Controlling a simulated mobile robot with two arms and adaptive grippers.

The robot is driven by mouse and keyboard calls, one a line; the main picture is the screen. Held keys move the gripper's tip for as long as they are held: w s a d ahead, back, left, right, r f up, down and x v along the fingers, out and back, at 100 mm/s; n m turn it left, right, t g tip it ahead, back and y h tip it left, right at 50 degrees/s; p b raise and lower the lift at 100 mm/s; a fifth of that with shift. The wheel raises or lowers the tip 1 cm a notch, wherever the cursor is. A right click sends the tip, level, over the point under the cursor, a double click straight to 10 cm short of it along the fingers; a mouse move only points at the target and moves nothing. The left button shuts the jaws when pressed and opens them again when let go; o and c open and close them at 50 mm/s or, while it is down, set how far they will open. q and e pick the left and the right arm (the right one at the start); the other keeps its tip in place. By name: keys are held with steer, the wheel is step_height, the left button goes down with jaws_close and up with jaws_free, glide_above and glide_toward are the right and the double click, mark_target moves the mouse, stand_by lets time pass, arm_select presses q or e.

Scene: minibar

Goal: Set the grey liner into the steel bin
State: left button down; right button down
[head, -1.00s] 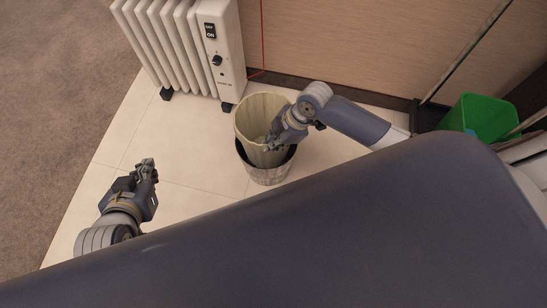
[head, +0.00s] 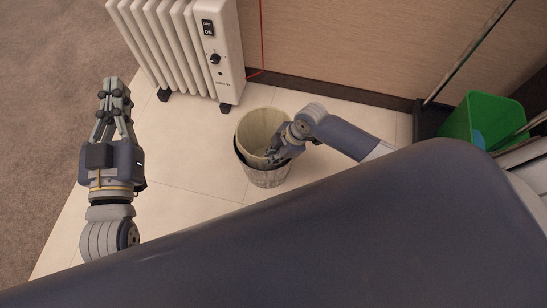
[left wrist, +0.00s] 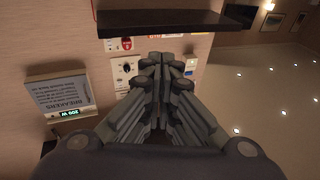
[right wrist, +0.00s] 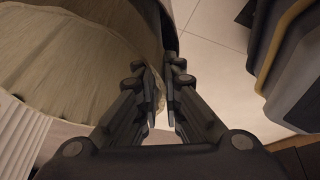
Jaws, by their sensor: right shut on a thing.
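The grey liner (head: 255,126), pale and greyish-beige, stands inside the steel bin (head: 268,180) on the tiled floor. Its rim still rises above the bin's dark rim, most clearly at the back. My right gripper (head: 270,158) is shut on the liner's rim at the near right side. In the right wrist view the liner (right wrist: 65,60) fills the upper left, and its edge lies between the fingertips (right wrist: 166,84). My left gripper (head: 115,88) is left of the bin, well apart from it, with its fingers together and empty. The liner's bottom is hidden.
A white radiator (head: 180,50) stands behind the bin, near the wall. A green bucket (head: 485,118) and a dark dustpan with a long handle are at the right. Open floor lies between my left gripper and the bin.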

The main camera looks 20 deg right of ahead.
arm_select(q)
steer(key=shift+s+d+r+t, duration=0.15)
steer(key=shift+r+t, duration=0.45)
steer(key=shift+r, duration=0.4)
arm_select(e)
steer(key=shift+f, duration=0.45)
arm_select(q)
steer(key=shift+s+r, duration=0.1)
steer(key=shift+r, duration=0.15)
arm_select(e)
steer(key=shift+f, duration=0.2)
steer(key=shift+f, duration=0.15)
arm_select(q)
steer(key=shift+s+r+t, duration=0.1)
steer(key=shift+r+t, duration=0.25)
steer(key=shift+t, duration=0.05)
arm_select(e)
steer(key=c, duration=1.8)
jaws_free()
arm_select(q)
steer(key=shift+h, duration=0.4)
arm_select(e)
steer(key=shift+o, duration=0.2)
